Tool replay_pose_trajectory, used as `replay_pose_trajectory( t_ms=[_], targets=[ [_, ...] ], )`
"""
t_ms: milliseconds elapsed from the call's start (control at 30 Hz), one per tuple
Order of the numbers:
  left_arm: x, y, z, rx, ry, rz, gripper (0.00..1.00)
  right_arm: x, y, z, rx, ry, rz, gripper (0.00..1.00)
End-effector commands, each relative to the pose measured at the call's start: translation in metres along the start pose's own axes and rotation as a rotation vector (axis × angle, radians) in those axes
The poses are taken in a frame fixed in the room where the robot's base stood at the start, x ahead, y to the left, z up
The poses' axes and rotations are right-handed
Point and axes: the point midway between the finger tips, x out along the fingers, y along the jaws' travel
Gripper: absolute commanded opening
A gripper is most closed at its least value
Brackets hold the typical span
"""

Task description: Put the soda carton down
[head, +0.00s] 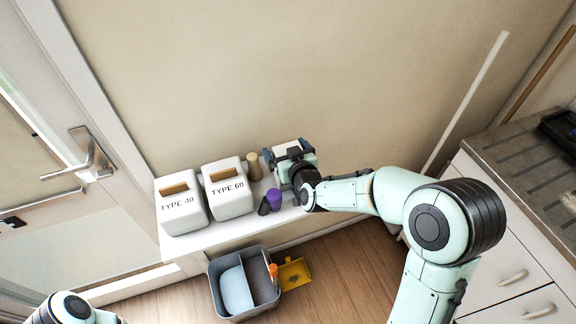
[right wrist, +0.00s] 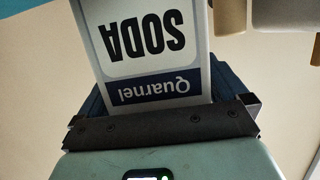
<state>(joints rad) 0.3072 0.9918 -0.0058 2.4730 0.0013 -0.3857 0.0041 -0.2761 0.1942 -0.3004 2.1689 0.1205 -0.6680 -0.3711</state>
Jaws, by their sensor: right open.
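The soda carton (right wrist: 150,45) fills the middle of the right wrist view, a white box with a dark blue band, its lettering upside down. In the head view only a pale part of it (head: 285,148) shows behind my right gripper (head: 288,157), at the right end of the white shelf (head: 228,233). My right gripper is open, with its jaws (right wrist: 165,105) on either side of the carton. The carton's base is hidden, so I cannot tell whether it rests on the shelf. My left gripper is out of view; only part of that arm shows.
White bins marked TYPE 40 (head: 181,204) and TYPE 60 (head: 228,188) stand left on the shelf. A tan cylinder (head: 254,167), a purple item (head: 274,198) and a small dark item (head: 264,207) stand near the gripper. A grey bin (head: 217,290) is on the floor below.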

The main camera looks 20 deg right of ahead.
Motion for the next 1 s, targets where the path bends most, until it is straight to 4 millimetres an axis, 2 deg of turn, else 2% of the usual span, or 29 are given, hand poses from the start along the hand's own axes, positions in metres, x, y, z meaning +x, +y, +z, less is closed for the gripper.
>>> replay_pose_trajectory(
  t_ms=[167,267,400,467,767,867,1000],
  targets=[
    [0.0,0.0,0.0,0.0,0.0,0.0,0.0,0.0,0.0,0.0,0.0,0.0,0.0,1.0],
    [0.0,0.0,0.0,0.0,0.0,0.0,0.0,0.0,0.0,0.0,0.0,0.0,0.0,0.71],
    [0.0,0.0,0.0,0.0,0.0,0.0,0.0,0.0,0.0,0.0,0.0,0.0,0.0,0.25],
    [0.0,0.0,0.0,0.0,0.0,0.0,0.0,0.0,0.0,-0.001,0.0,0.003,0.0,0.1],
    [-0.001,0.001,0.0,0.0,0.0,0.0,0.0,-0.002,0.0,-0.005,0.0,0.004,0.0,0.1],
    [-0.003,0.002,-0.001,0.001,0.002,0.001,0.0,-0.004,0.0,-0.014,0.001,0.005,0.0,0.1],
    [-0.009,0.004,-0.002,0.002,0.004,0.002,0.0,-0.01,-0.001,-0.035,0.003,0.009,-0.002,0.1]
  ],
)
